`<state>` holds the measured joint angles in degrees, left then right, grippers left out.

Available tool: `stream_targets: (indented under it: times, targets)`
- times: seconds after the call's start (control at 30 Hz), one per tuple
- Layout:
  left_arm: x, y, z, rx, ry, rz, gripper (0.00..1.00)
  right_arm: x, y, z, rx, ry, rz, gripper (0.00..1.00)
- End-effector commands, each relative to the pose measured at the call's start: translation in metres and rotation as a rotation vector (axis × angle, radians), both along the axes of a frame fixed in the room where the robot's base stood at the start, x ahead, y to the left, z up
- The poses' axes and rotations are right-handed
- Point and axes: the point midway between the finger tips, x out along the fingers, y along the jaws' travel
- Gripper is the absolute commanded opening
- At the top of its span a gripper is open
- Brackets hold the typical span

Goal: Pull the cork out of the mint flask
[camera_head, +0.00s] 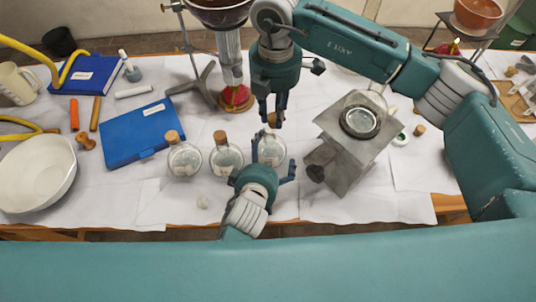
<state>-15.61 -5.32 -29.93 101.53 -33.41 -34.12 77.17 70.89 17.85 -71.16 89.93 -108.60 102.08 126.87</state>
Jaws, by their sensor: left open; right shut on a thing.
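Three round clear flasks stand in a row on the white-covered table: a left flask (184,160), a middle flask (226,160) and a right flask (272,148). The left and middle ones have corks in their necks. Their labels are too small to read, so I cannot tell which is mint. My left gripper (272,158) is open, its fingers at either side of the right flask, partly covering it. My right gripper (271,118) points down above that flask, shut on a cork (272,119). Whether this cork still sits in the neck is hidden.
A grey metal stand (345,175) with a glass vessel is close on the right. A ring stand with a glass column (230,60) rises behind. The front table strip is mostly clear.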

Motion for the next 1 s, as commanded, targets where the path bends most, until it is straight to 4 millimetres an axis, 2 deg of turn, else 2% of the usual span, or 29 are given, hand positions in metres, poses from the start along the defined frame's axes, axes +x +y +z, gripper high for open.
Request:
stream_targets:
  times: [0.13,0.27,0.7,0.8,1.0]
  targets:
    - [-0.003,0.001,-0.002,0.002,0.006,0.000,1.00,0.000,0.000,0.000,0.000,0.000,0.000,0.00]
    - [-0.014,0.003,0.005,-0.001,0.006,0.000,1.00,0.000,0.000,0.000,0.000,0.000,0.000,0.00]
    - [-0.085,0.021,0.051,-0.001,0.003,0.001,1.00,0.000,0.000,0.000,0.000,0.000,0.000,0.00]
    - [-0.094,0.024,0.057,-0.001,0.002,0.000,1.00,0.000,0.000,0.000,0.000,0.000,0.000,0.00]
    - [-0.100,0.025,0.065,0.000,0.000,0.000,1.00,0.000,0.000,0.005,0.001,-0.001,0.000,0.00]
